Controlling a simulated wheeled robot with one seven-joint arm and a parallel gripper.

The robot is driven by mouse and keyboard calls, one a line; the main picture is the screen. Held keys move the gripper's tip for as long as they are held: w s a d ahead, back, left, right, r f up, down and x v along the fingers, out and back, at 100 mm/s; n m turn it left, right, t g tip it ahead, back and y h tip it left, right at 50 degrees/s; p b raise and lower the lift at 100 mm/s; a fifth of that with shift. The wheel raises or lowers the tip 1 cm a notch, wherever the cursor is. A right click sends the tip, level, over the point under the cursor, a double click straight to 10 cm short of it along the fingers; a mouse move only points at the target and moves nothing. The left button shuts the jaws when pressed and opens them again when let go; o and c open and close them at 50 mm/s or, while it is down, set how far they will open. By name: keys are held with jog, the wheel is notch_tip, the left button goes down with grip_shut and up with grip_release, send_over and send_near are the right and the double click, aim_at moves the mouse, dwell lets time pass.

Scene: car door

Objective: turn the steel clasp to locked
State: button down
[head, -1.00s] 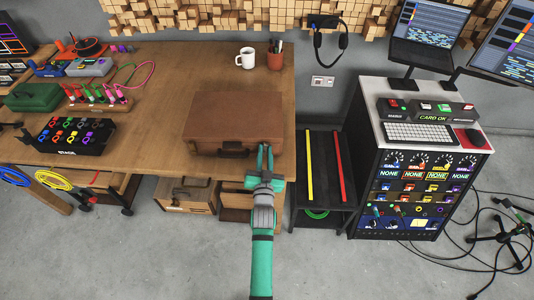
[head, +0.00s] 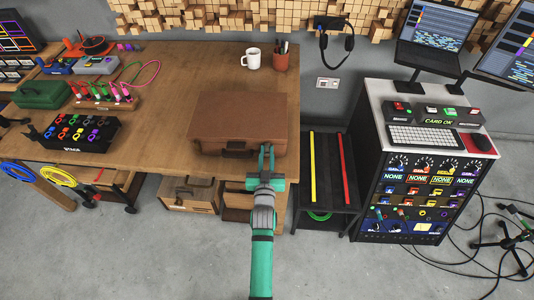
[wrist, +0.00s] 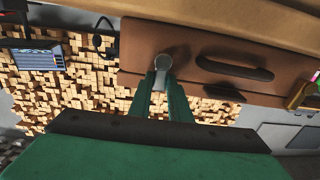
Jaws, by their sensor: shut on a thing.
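The brown case (head: 240,115) lies closed on the wooden workbench, with its dark handle (head: 238,151) on the front side. The steel clasp (wrist: 167,60) shows in the wrist view as a round grey boss with a short lever, beside the handle (wrist: 234,68) on the case front (wrist: 140,52). My gripper (head: 267,152) is at the right part of the case front. In the wrist view my gripper's green fingers (wrist: 160,88) are shut on the clasp's lever. The fingers hide part of the lever, and the clasp is too small to make out in the head view.
The workbench (head: 180,80) carries a white mug (head: 251,58), a pen cup (head: 280,60) and, at left, a black box with coloured parts (head: 82,132). A dark shelf (head: 328,175) and an equipment rack (head: 412,190) stand to the right. Open floor lies in front.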

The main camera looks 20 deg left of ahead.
jog(key=c, duration=1.6)
grip_release()
jog(key=shift+c, duration=0.2)
jog(key=v, duration=1.1)
jog(key=shift+w, duration=0.1)
